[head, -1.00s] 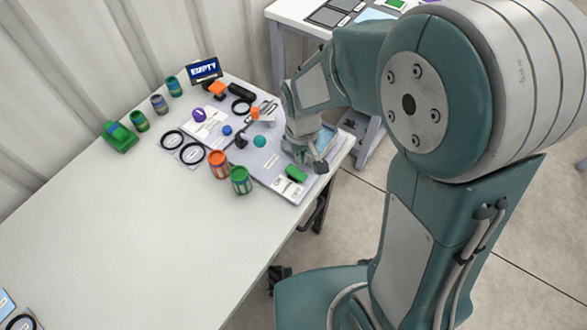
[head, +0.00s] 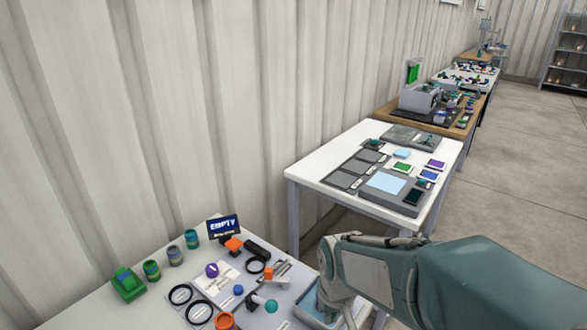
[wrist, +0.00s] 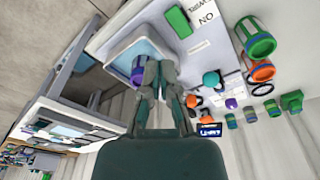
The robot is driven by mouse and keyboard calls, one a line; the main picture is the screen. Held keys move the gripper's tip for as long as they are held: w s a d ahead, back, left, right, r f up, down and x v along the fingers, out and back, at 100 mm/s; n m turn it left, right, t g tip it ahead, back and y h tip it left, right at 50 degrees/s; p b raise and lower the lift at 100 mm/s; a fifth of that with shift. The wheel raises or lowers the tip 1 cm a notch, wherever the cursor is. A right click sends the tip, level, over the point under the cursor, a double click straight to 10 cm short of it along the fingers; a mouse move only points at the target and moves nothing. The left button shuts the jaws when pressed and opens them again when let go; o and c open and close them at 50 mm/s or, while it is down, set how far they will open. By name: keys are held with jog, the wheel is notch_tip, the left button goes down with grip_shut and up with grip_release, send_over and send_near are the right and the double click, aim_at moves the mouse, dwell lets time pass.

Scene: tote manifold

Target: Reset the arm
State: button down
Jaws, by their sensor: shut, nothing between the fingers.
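My gripper (wrist: 160,72) is in the middle of the wrist view, its two dark fingers close together and empty. It is over or just beside a blue tray (wrist: 125,46) at the edge of the manifold table. A purple and blue jar (wrist: 138,68) shows right beside the fingers, seemingly in the tray; the fingers hide part of it. In the head view, my arm reaches in from the lower right and its wrist hangs over the tray (head: 307,308). The fingertips are hidden or cut off there.
Several jars (head: 175,255), a green block (head: 128,284), black rings (head: 180,294), a teal ball (head: 271,306) and an "EMPTY" sign (head: 223,227) are on the near table. A second table (head: 330,165) stands behind it. Open floor (head: 500,200) lies to the right.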

jog(key=s+d+r+m+t, duration=0.3)
jog(key=s+d+r, duration=0.5)
jog(key=s+r, duration=0.3)
jog(key=shift+s+r+t, duration=0.15)
jog(key=shift+r+t, duration=0.55)
